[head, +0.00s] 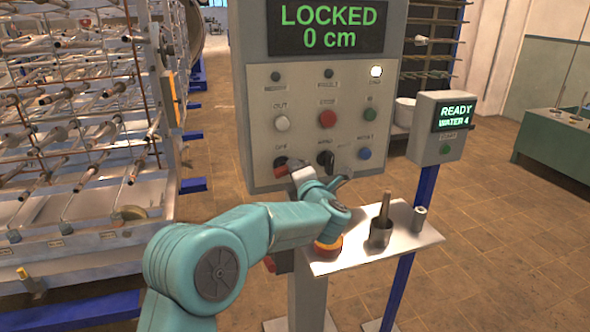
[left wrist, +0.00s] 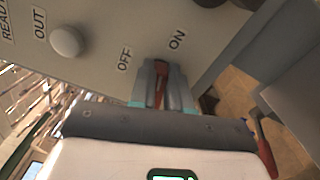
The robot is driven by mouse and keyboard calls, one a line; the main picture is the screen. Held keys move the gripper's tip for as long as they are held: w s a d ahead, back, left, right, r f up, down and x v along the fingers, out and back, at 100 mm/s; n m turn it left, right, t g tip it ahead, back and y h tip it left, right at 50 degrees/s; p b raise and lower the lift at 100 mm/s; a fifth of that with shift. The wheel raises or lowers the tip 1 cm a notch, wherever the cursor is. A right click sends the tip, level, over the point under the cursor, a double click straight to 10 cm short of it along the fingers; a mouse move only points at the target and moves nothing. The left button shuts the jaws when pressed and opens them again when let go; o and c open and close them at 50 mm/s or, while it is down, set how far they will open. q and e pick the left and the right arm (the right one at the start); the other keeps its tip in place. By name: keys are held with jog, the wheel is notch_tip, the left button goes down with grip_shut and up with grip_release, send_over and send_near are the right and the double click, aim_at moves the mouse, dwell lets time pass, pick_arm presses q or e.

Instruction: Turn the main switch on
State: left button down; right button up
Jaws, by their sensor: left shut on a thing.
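The main switch (head: 281,170) is a red-handled rotary switch at the lower left of the grey control panel (head: 262,120). My left gripper (head: 298,173) is at the switch and partly covers it. In the left wrist view, my left gripper (left wrist: 162,88) is shut on the red switch handle (left wrist: 160,86), which sits between its fingers. The labels OFF and ON are readable on either side of the fingers. The handle's exact angle is hard to tell. My right gripper is in neither view.
The panel display (head: 327,27) reads LOCKED 0 cm. Below are red, green, white and blue buttons and a white lit lamp (head: 376,71). A shelf (head: 425,236) with small items juts out below. A READY box (head: 440,128) stands right; a rack (head: 80,130) fills the left.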

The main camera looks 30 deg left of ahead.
pick_arm(q)
jog(key=shift+f+m, duration=0.15)
jog(key=shift+m, duration=1.45)
jog(key=c, duration=1.1)
grip_release()
jog(key=shift+w+f, duration=0.1)
jog(key=shift+f, duration=0.05)
jog(key=b+v, duration=0.3)
jog(key=v, duration=1.3)
jog(key=shift+s, duration=0.2)
